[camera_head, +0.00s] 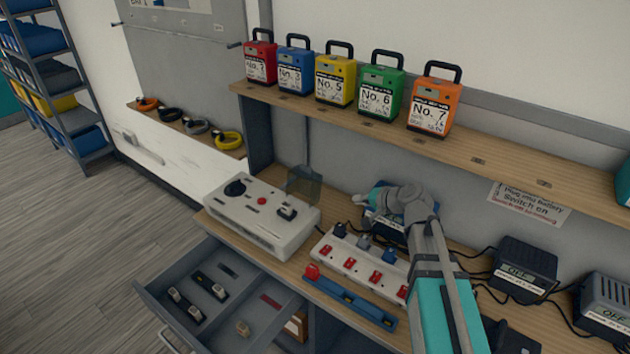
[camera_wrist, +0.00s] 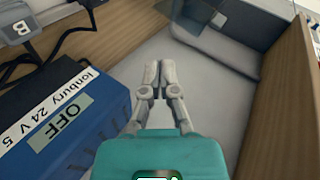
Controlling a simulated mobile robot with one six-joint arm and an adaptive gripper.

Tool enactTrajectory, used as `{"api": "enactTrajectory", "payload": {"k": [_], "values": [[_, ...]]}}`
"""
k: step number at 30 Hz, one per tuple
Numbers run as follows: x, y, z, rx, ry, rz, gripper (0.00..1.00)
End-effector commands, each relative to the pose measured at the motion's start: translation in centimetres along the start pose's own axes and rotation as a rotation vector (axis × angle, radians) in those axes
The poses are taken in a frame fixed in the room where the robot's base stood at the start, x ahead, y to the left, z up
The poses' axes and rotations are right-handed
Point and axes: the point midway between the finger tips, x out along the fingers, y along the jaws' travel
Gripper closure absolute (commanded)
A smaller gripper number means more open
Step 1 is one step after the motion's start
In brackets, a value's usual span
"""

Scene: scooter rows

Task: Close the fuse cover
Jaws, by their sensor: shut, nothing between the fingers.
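A smoky see-through flap (camera_head: 304,186), which looks like the fuse cover, stands out from the grey back wall behind the white control box in the head view. It appears open. In the wrist view a see-through panel (camera_wrist: 198,14) shows at the top, beside a grey wall-mounted part (camera_wrist: 222,45); most of the fuse area is cut off or hidden. My gripper (camera_head: 358,200) is at the left end of my arm, above the bench and right of the flap, apart from it. In the wrist view my gripper (camera_wrist: 158,72) has its fingers together, with nothing between them.
A blue charger reading OFF (camera_wrist: 60,125) is close on my gripper's left. The white control box (camera_head: 262,216), a power strip (camera_head: 352,258) and an open drawer (camera_head: 215,300) are nearby. Battery packs stand on the shelf (camera_head: 480,150) above.

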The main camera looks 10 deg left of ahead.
Motion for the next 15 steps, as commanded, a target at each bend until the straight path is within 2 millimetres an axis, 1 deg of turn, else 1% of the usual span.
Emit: {"api": "enactTrajectory", "payload": {"k": [1,6,10,15], "values": [[1.9,0.0,-0.4,0.037,0.020,-0.056,1.00],[5.1,-2.1,-2.1,0.194,0.096,-0.248,1.00],[6.8,-3.3,-3.4,0.314,0.141,-0.366,1.00],[8.0,-4.2,-4.5,0.429,0.176,-0.462,1.00]]}}
